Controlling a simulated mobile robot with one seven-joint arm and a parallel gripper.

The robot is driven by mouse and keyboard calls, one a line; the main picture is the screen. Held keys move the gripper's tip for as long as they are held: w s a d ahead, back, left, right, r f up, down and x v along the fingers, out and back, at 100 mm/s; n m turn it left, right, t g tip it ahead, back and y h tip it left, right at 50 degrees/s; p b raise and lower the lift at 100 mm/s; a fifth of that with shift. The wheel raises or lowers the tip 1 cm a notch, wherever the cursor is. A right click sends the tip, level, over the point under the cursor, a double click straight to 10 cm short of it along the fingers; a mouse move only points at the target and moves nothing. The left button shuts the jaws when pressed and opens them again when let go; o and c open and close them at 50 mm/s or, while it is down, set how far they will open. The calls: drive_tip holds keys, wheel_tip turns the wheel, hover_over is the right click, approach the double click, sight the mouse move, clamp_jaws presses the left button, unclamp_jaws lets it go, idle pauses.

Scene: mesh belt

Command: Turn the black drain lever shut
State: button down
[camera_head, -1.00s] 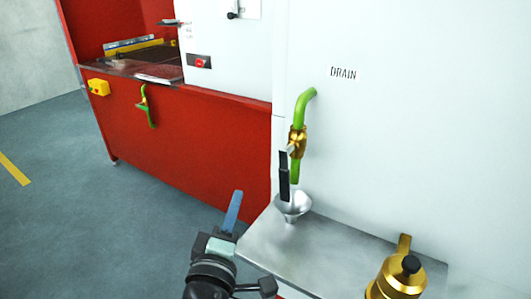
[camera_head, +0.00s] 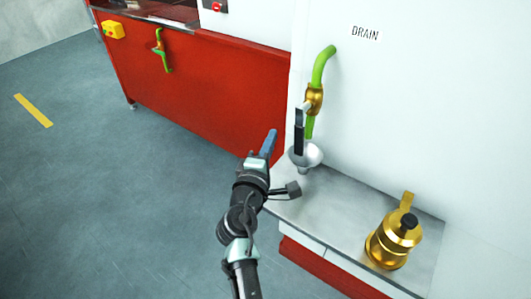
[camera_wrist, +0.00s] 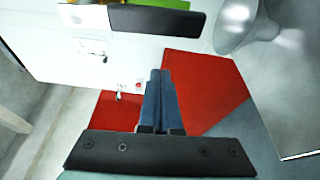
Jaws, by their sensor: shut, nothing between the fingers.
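The black drain lever (camera_head: 299,131) hangs down beside the brass valve (camera_head: 314,99) on the green drain pipe (camera_head: 323,66), below the DRAIN label. In the wrist view the black lever (camera_wrist: 157,20) lies across the top, with part of the green pipe behind it. My gripper (camera_head: 271,136) is to the left of the lever and a little below its middle in the head view. Its blue fingers (camera_wrist: 159,85) are closed together and hold nothing. In the wrist view a gap shows between the fingertips and the lever; I see no contact.
A metal funnel (camera_head: 306,157) sits under the pipe at the edge of the steel shelf (camera_head: 335,208). A gold pot (camera_head: 391,245) stands on the shelf's right part. A red cabinet (camera_head: 215,85) is behind on the left. The floor at left is clear.

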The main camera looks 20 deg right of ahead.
sight(303, 129)
drive_tip(key=s+d+p, duration=0.2)
drive_tip(key=s, duration=0.1)
drive_tip(key=shift+d+r, duration=0.2)
drive_tip(key=shift+d, duration=0.05)
drive_tip(key=shift+s+p, duration=0.1)
drive_tip(key=shift+p, duration=0.25)
drive_tip(key=shift+s+d+n+p, duration=0.15)
drive_tip(key=shift+n+p, duration=0.15)
drive_tip(key=shift+p, duration=0.15)
